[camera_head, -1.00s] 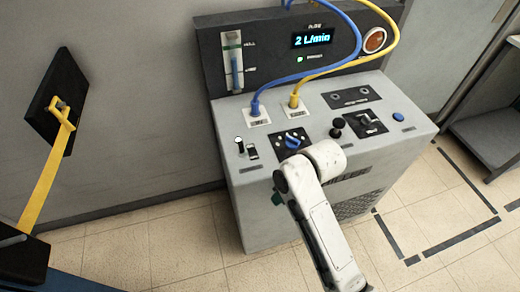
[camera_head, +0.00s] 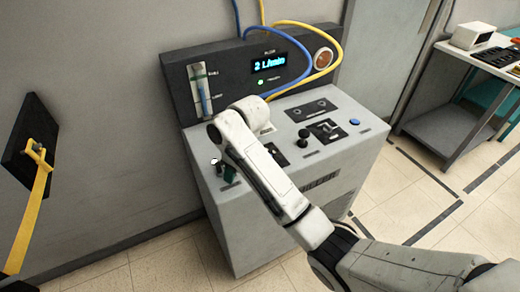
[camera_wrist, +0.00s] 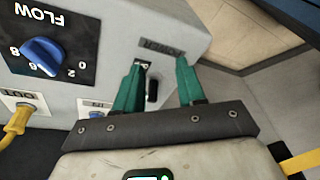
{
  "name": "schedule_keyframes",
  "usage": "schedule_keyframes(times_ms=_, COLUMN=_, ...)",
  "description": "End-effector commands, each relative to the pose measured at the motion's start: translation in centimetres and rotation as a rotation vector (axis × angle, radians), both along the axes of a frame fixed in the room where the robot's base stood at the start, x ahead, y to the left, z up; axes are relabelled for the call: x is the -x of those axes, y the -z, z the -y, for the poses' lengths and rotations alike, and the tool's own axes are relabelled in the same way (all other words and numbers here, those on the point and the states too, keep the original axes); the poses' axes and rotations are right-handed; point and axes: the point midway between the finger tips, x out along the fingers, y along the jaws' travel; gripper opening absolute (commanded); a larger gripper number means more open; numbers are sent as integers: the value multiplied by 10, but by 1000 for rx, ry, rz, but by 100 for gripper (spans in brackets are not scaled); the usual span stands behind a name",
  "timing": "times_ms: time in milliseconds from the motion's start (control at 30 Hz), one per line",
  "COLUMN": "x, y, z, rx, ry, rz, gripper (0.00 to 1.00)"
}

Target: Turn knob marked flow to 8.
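The flow knob (camera_wrist: 43,52) is blue and sits on a black plate marked FLOW (camera_wrist: 75,40), upside down at the left of the wrist view, with numbers around it. In the head view my arm hides the knob; only part of its plate (camera_head: 276,154) shows. The display (camera_head: 269,64) reads 2 L/min. My gripper (camera_wrist: 158,75) is open, its teal fingers apart. In the wrist view it is beside the flow plate, with a black switch (camera_wrist: 152,90) showing between the fingers. I cannot tell if they touch it. In the head view a teal finger (camera_head: 230,174) shows at the console's left.
Blue (camera_head: 285,38) and yellow (camera_head: 335,52) hoses run to the console. A white-tipped lever (camera_head: 215,161) stands near my gripper. Black knobs (camera_head: 303,136) and a blue button (camera_head: 355,122) lie right. A yellow strap (camera_head: 35,190) hangs left.

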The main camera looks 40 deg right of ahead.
Motion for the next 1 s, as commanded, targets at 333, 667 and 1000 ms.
schedule_keyframes(times_ms=333, x=-31, y=-69, z=123, rx=124, ry=-31, rz=-157, gripper=39)
schedule_keyframes(times_ms=667, x=-29, y=-68, z=145, rx=142, ry=-30, rz=-192, gripper=39)
schedule_keyframes(times_ms=1000, x=-29, y=-22, z=144, rx=140, ry=-30, rz=-190, gripper=39)
